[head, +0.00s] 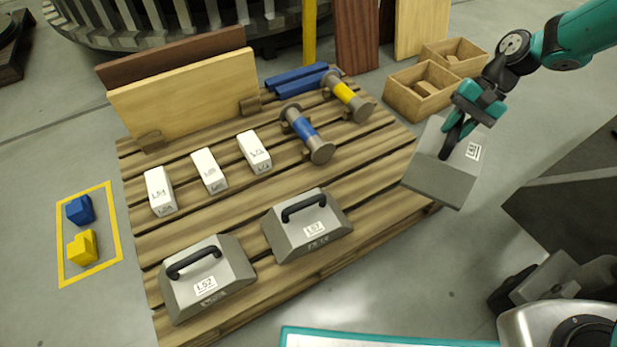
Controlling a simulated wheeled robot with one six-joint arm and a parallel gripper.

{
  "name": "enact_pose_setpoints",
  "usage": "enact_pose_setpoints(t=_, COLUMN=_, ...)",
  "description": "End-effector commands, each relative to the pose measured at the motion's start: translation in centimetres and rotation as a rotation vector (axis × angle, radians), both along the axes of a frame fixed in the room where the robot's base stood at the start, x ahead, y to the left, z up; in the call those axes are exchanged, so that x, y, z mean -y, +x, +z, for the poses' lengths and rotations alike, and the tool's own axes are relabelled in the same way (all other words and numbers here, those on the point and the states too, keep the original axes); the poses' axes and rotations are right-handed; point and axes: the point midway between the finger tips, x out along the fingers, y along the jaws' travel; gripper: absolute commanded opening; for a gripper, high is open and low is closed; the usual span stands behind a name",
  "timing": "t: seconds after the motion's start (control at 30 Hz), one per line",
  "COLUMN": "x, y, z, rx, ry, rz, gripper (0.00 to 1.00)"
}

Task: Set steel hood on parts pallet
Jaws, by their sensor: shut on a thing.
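A grey steel hood (435,180) with a white label and a black handle hangs from my gripper (462,128). My gripper is shut on the hood's handle. The hood is tilted in the picture and overlaps the right corner of the slatted wooden parts pallet (370,205); I cannot tell whether it touches the pallet. Two like hoods with black handles sit on the pallet's near side, one at the front left (215,265) and one right of it (300,240).
White labelled blocks (208,170), a blue-banded spool (306,133), a yellow-banded spool (348,96) and blue bars (298,80) lie on the pallet. Boards (185,95) stand at its back. Wooden boxes (420,105) are behind the held hood. Pallet space right of the second hood is bare.

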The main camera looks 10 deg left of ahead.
Motion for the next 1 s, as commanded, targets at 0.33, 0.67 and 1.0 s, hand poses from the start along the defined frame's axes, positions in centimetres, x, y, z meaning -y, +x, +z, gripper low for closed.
enact_pose_setpoints(t=0.33, x=-5.1, y=8.9, z=-2.4, rx=0.005, ry=0.002, rz=-0.422, gripper=0.00)
enact_pose_setpoints(t=0.67, x=-6.7, y=10.4, z=-2.6, rx=0.000, ry=-0.001, rz=-0.512, gripper=0.00)
enact_pose_setpoints(t=1.0, x=-6.8, y=10.3, z=-9.9, rx=-0.001, ry=-0.002, rz=-0.510, gripper=0.00)
